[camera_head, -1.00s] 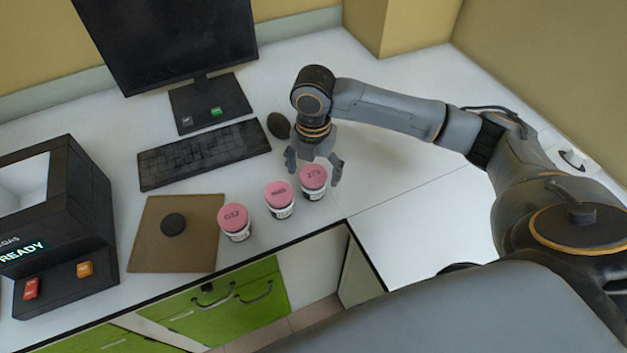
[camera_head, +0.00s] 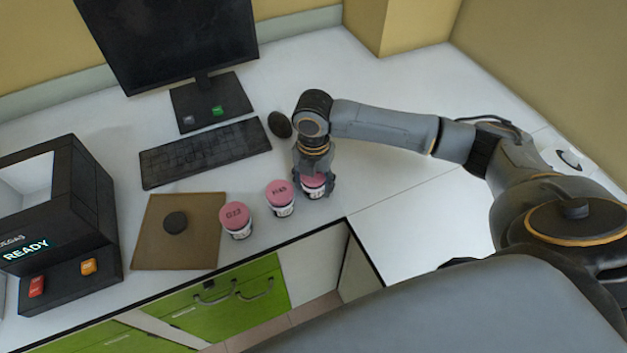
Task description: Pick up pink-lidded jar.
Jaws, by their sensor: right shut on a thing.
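Three pink-lidded jars stand in a slanted row near the counter's front edge. The gripper hides much of that jar's lid. The jar appears to be at counter height; I cannot tell whether it is lifted. My left gripper is not in view.
A brown mat (camera_head: 160,249) with a black disc (camera_head: 175,222) lies left of the jars. A black analyser (camera_head: 75,230) reading READY stands at far left. A keyboard (camera_head: 205,153), mouse (camera_head: 279,124) and monitor (camera_head: 165,40) are behind. The counter right of the gripper is clear.

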